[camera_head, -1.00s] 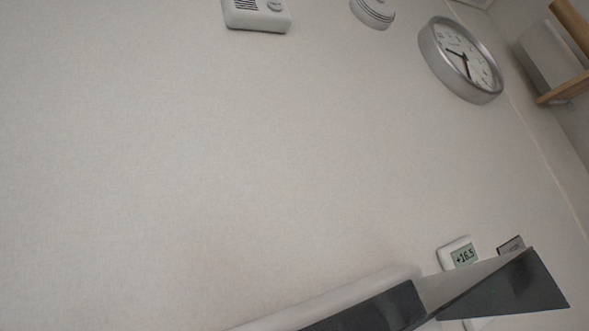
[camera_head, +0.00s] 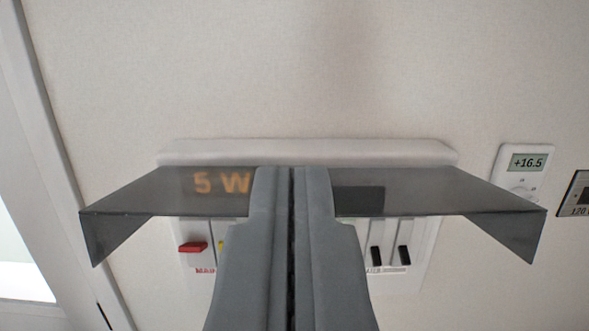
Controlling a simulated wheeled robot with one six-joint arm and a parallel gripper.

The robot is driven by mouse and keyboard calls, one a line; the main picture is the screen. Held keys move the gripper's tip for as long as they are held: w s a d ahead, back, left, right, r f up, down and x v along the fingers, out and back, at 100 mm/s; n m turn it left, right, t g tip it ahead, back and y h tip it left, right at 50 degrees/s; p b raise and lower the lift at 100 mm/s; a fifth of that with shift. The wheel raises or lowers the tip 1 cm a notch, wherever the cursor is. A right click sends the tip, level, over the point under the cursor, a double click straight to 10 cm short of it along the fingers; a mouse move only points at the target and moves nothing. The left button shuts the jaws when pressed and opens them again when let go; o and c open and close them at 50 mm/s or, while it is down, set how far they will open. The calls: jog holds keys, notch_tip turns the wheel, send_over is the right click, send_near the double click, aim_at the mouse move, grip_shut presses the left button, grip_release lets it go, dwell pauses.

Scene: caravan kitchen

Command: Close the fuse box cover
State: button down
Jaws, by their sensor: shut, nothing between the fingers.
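The fuse box (camera_head: 310,152) is a white panel on the wall in the middle of the view. Its dark, smoky, see-through cover (camera_head: 420,192) is raised and sticks out from the wall toward me, with side flaps angled down at its left and right ends. Below the cover's front edge show a red switch (camera_head: 193,247) and black switches (camera_head: 390,256). My gripper (camera_head: 291,172) is shut and empty, rising from the bottom centre. Its fingers hide the middle of the cover and several switches. I cannot tell whether they touch the cover.
A white thermostat (camera_head: 523,172) reading +16.5 is on the wall to the right, with a dark-framed display (camera_head: 575,195) beside it. A pale frame edge (camera_head: 60,150) runs down the left. The wall above the fuse box is bare.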

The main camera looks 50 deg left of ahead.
jog(key=w+a+f, duration=0.2)
jog(key=w+a, duration=0.2)
jog(key=a, duration=0.2)
jog(key=shift+w+a+f, duration=0.2)
jog(key=shift+w, duration=0.1)
dwell(0.4)
jog(key=shift+d+f, duration=0.1)
